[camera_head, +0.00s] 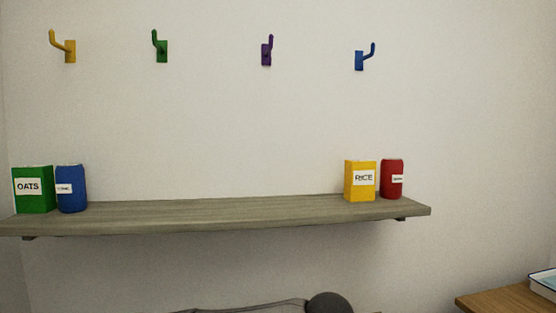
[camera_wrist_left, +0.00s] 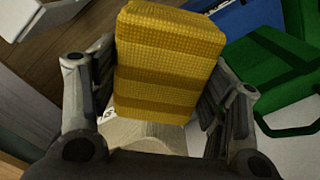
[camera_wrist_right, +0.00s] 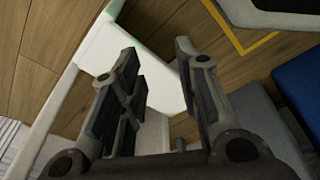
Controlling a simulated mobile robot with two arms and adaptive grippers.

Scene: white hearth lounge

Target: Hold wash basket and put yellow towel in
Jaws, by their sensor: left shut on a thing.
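The yellow towel (camera_wrist_left: 168,60), a folded block with darker bands, is between the fingers of my left gripper (camera_wrist_left: 165,100) in the left wrist view. The left gripper is shut on it. In the right wrist view my right gripper (camera_wrist_right: 160,75) has its fingers apart, with nothing clearly gripped between them. A white angular piece (camera_wrist_right: 155,85) lies beyond these fingers. I cannot tell whether it is part of the wash basket. The head view shows neither the towel nor a basket.
A wall shelf (camera_head: 250,211) holds a green oats box (camera_head: 34,189), a blue can (camera_head: 71,188), a yellow rice box (camera_head: 360,180) and a red can (camera_head: 392,178). Several coloured hooks hang above. A wooden table (camera_head: 510,299) is at lower right. Green (camera_wrist_left: 275,70) and blue (camera_wrist_left: 247,18) objects lie beyond the towel.

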